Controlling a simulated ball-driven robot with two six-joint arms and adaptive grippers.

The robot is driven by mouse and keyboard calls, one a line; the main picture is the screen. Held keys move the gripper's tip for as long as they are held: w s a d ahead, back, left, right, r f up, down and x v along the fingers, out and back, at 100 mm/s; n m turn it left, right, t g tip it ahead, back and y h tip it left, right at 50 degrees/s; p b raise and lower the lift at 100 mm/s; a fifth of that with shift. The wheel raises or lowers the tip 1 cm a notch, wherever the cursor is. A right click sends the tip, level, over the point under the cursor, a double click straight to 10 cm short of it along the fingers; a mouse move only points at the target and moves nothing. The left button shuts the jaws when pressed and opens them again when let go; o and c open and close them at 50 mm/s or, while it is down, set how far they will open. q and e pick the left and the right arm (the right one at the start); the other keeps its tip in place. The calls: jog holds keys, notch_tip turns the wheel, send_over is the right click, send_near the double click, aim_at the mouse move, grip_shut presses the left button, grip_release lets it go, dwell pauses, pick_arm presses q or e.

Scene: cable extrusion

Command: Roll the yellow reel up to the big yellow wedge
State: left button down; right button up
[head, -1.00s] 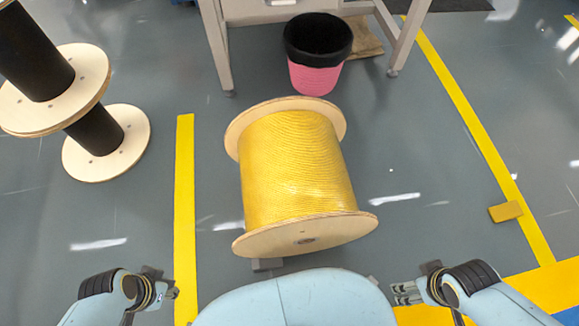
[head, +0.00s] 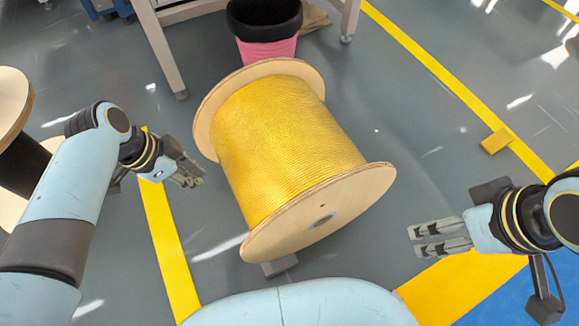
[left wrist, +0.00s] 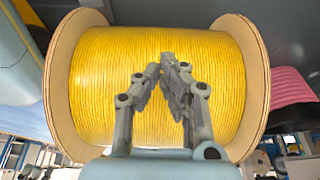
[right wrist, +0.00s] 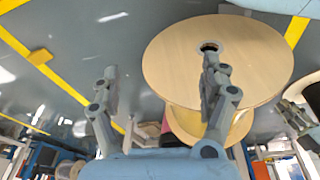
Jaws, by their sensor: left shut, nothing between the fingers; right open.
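The yellow reel (head: 285,145), wound in yellow cable between pale wooden flanges, lies on its side on the floor in front of me. A yellow wedge-like block (head: 496,140) sits on the floor to its right, apart from it, by a yellow line. It also shows in the right wrist view (right wrist: 40,57). My left gripper (head: 194,181) is shut and empty, left of the reel; the reel's winding fills the left wrist view (left wrist: 90,90) behind the fingers. My right gripper (head: 412,241) is open and empty, right of the near flange (right wrist: 170,60).
A small grey block (head: 280,266) lies by the near flange. A pink bin (head: 266,50) with a black liner stands just behind the reel, beside a table leg (head: 160,50). The floor between reel and yellow block is clear.

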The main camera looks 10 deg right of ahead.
pick_arm(q)
jog(key=s+b+x, duration=0.1)
jog(key=b+x, duration=0.4)
jog(key=x, duration=0.3)
jog(key=shift+w+f, duration=0.3)
jog(key=shift+w, duration=0.2)
pick_arm(e)
jog(key=w+a+f+t, duration=0.1)
jog(key=w+f+t, duration=0.3)
jog(key=t, duration=0.1)
jog(key=shift+f+t, duration=0.3)
jog(key=shift+t, duration=0.1)
pick_arm(q)
jog(key=shift+d, duration=0.15)
